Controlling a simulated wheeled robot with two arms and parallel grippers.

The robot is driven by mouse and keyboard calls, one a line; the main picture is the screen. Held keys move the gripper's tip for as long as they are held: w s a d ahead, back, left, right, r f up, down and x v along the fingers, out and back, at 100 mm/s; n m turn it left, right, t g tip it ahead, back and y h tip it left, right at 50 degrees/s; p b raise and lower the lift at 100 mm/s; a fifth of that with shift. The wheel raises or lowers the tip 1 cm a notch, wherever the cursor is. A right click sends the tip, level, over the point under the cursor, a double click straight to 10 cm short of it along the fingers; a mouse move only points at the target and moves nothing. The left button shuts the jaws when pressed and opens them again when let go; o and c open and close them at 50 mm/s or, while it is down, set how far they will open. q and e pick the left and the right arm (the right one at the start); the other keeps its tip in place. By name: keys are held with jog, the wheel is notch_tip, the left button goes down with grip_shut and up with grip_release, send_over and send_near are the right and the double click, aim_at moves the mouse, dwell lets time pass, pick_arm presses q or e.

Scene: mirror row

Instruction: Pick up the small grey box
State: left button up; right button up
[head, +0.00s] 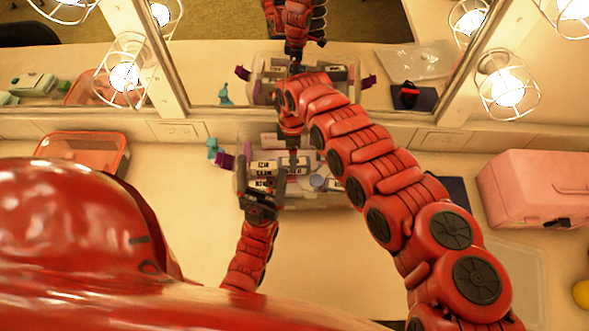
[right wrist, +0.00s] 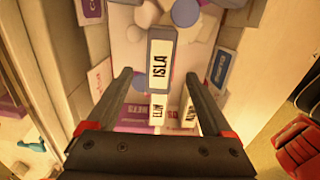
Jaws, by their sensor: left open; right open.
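A clear bin (head: 318,201) with purple handles holds several small labelled boxes. In the right wrist view a small greyish box with a white label reading ISLA (right wrist: 161,66) stands in the bin between the fingertip lines. I cannot tell for sure that it is the grey one. My right gripper (right wrist: 159,80) is open and empty above the boxes, pointing down into the bin; I cannot see contact. In the head view my right arm hides part of the bin. My left gripper (head: 262,168) is open at the bin's left front, overlapping labelled boxes from this viewpoint.
A mirror with caged bulbs (head: 508,88) stands behind and reflects the scene. An orange tray (head: 122,165) is at the left, a teal figure (head: 214,147) beside the bin. A pink case (head: 530,185) and yellow ball (head: 582,293) are at the right.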

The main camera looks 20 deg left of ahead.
jog(key=shift+s+f+b, duration=0.25)
jog(key=shift+f+b, duration=0.15)
jog(key=shift+f, duration=0.45)
jog(key=f+b, duration=0.2)
jog(key=f, duration=0.1)
jog(key=f+b, duration=0.1)
jog(key=f, duration=0.1)
jog(key=shift+w, duration=0.3)
jog(key=shift+r, duration=0.2)
jog(key=shift+c, duration=0.4)
jog(key=shift+d, duration=0.1)
grip_shut()
